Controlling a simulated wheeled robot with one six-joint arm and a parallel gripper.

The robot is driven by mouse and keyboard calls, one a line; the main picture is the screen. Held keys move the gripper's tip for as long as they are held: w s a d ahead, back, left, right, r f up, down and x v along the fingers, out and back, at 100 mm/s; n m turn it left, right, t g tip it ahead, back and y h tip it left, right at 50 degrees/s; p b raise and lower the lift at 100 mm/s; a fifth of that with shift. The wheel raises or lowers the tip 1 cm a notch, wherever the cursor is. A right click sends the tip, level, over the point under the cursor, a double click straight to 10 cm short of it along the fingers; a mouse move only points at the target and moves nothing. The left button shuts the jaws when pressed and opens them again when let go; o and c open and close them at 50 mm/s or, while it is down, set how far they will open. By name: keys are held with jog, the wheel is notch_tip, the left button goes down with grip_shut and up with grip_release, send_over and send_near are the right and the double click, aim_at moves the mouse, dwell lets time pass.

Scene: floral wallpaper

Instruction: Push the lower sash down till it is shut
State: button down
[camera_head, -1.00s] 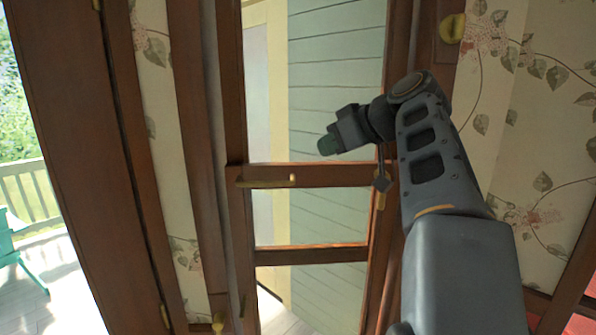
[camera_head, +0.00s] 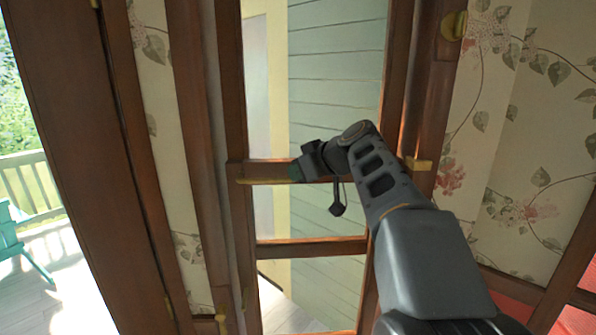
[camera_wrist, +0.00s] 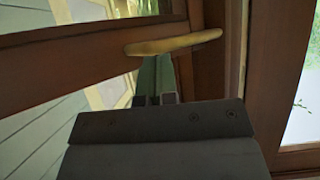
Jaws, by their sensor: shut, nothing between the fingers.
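The window stands in a brown wooden frame. A wooden sash rail (camera_head: 345,169) crosses it at mid height, and a lower rail (camera_head: 312,248) crosses below. A long brass handle (camera_head: 262,181) is on the left part of the upper rail. My gripper (camera_head: 296,173) is shut and empty at the right end of this handle, in front of the rail. In the wrist view, the fingers (camera_wrist: 155,82) point at the brass handle (camera_wrist: 172,43), and their tips meet its underside in the picture. I cannot tell whether they touch. My gripper hides part of the rail.
A brass fitting (camera_head: 416,164) is on the right jamb, close to my arm, and another brass piece (camera_head: 453,25) is higher up. Floral wallpaper (camera_head: 535,130) is at right. A porch with a teal chair (camera_head: 18,240) shows through glass at far left.

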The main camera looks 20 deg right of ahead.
jog(key=shift+f, duration=0.2)
notch_tip(320, 180, down, 31)
jog(key=b, duration=3.3)
jog(key=shift+r, duration=0.15)
jog(key=shift+s+r, duration=0.1)
jog(key=shift+r, duration=0.05)
